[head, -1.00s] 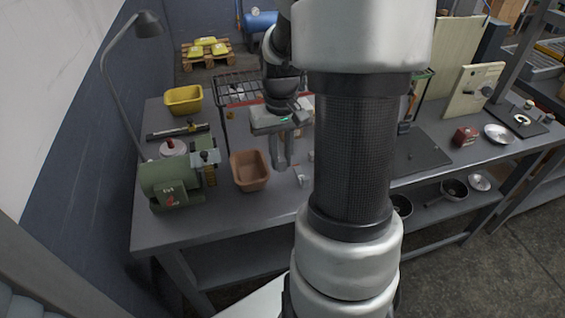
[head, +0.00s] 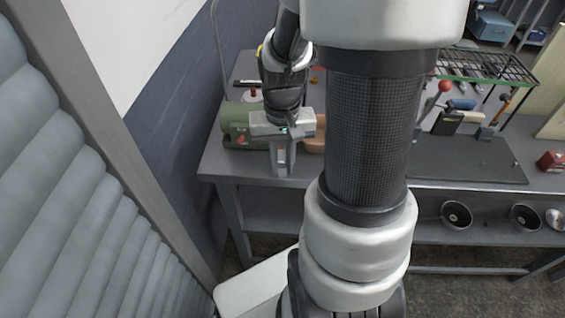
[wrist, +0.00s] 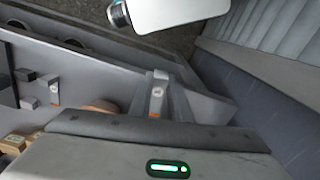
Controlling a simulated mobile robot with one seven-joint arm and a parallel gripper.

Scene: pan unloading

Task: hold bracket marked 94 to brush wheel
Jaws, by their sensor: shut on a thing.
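My gripper (head: 283,165) points down over the left part of the workbench, in front of the green grinder (head: 236,122). It is shut on a grey bracket (wrist: 157,95), which shows between the fingers in the wrist view. The bracket has a pale label and an orange mark; its number is too small to read. The brush wheel on the grinder's right end is hidden behind my gripper and wrist in the head view. I cannot tell any contact between bracket and wheel.
Other grey brackets (wrist: 51,90) stand on the bench (head: 228,167) in the wrist view. A dark mat (head: 475,160) lies to the right. Bowls (head: 456,214) sit on the lower shelf. A ribbed shutter (head: 60,190) is close on the left.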

